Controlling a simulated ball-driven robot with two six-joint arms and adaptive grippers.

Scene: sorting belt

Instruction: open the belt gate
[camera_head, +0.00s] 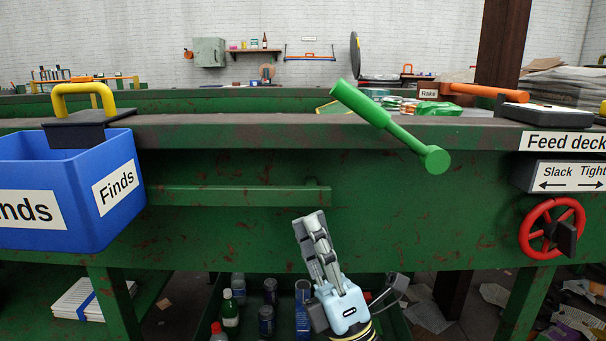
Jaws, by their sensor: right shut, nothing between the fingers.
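A bright green lever (394,128) is mounted on the front of the green belt frame (260,223). Its thick grip tilts up and left above the frame's top edge, and its round pivot is at the lower right. I cannot tell which part is the gate itself. My right gripper (312,222) is shut and empty, in front of the frame with its fingers pointing up. It is below and left of the lever, apart from it in the picture. My left gripper is not in view.
A blue Finds bin (65,203) hangs at the left, beside a yellow handle (84,90). A red handwheel (551,228) sits under the Slack/Tight sign (570,177) at the right. An orange rake handle (490,90) lies on the deck. Bottles (230,312) and cans stand below.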

